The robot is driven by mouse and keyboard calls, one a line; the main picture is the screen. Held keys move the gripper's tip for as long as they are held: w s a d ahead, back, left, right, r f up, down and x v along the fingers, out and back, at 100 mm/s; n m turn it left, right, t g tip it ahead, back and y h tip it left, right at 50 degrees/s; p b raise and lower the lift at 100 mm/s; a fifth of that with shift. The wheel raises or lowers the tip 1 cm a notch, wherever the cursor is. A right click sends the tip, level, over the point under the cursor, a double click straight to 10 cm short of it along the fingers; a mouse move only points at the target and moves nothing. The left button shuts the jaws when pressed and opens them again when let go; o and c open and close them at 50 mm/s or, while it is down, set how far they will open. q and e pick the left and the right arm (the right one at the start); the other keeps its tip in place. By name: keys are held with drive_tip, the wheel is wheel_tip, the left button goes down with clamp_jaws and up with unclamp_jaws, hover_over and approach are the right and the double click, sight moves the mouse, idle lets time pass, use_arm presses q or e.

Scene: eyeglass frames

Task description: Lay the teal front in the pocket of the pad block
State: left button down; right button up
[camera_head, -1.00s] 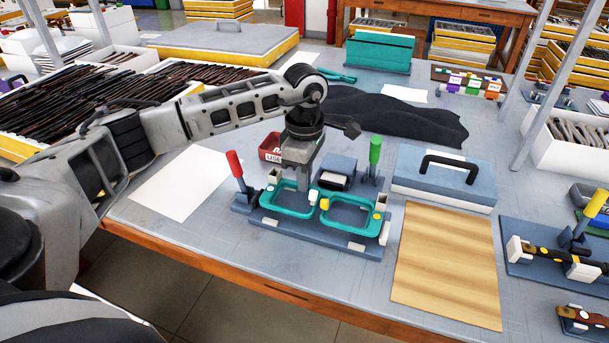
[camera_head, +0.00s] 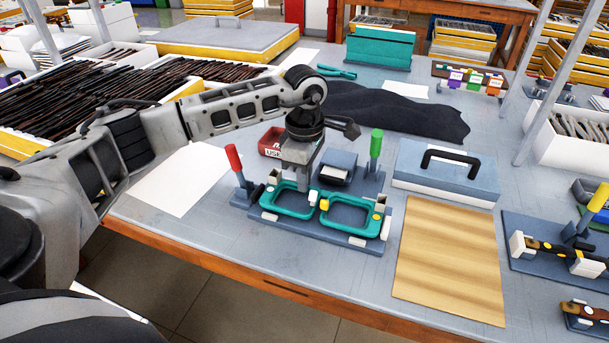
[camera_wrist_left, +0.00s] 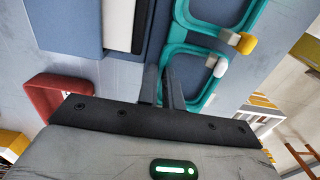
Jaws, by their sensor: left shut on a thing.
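The teal front (camera_head: 344,223), a pair of joined rims, lies flat over the blue pad block (camera_head: 302,229) on the bench. My left gripper (camera_head: 303,187) points down and is shut on the upper edge of its left rim. The left wrist view shows the dark fingers (camera_wrist_left: 162,88) pinching the teal front (camera_wrist_left: 207,98). A yellow pad (camera_head: 324,204) shows near its bridge. I cannot tell whether the front is fully seated in the pocket. My right gripper is not in view.
A red-handled clamp (camera_head: 234,160) stands left of the block and a green-handled one (camera_head: 375,147) behind right. A red tray (camera_head: 271,143) is behind the gripper. A wooden mat (camera_head: 450,260) and a blue case (camera_head: 445,178) lie to the right.

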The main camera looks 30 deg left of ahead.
use_arm(q)
drive_tip(key=shift+f, duration=0.2)
drive_tip(key=c, duration=1.5)
unclamp_jaws()
drive_tip(key=shift+r, duration=0.1)
drive_tip(key=shift+r+p, duration=0.55)
drive_tip(key=shift+r, duration=0.15)
drive_tip(key=shift+w+r+p, duration=0.1)
drive_tip(key=shift+r+p, duration=1.75)
drive_tip(key=shift+r, duration=0.9)
